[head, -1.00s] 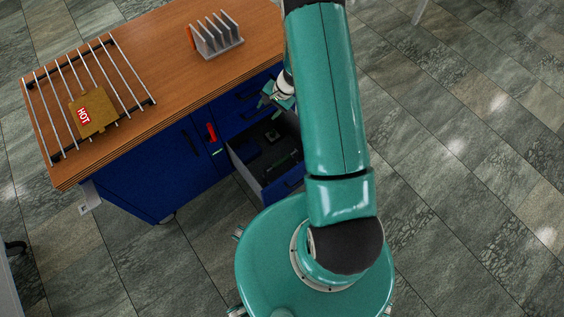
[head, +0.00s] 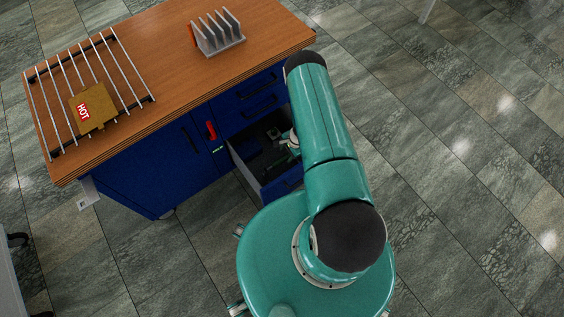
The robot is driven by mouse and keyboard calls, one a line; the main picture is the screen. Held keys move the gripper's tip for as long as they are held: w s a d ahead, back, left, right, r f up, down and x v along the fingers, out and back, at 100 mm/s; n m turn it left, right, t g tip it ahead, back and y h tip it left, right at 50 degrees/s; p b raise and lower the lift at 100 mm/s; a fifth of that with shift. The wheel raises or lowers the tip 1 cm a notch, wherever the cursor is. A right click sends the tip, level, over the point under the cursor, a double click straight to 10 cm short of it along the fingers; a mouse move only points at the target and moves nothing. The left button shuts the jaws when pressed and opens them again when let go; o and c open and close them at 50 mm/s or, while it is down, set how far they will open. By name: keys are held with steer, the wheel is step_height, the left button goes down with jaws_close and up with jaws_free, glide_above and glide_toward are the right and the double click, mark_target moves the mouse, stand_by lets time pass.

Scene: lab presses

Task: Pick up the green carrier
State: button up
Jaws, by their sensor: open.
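No carrier that is clearly green can be made out. An open drawer (head: 240,170) in the blue cabinet holds several dark items, too small and shadowed to name. A small pale item (head: 273,133) lies at the drawer's back. My gripper (head: 284,146) is at the drawer, over its right part, mostly hidden behind my teal arm. It is open, and nothing shows held in it.
The blue cabinet (head: 150,180) has a wooden top (head: 165,70). On it are a wire rack (head: 122,68) bearing a yellow plate marked HOT (head: 93,108), and a grey slotted stand (head: 222,45) with an orange piece. A red handle (head: 211,130) is on the front. Floor at right is clear.

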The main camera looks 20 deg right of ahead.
mark_target(282, 159)
steer(key=shift+x, duration=3.9)
steer(key=shift+c, duration=0.4)
jaws_close()
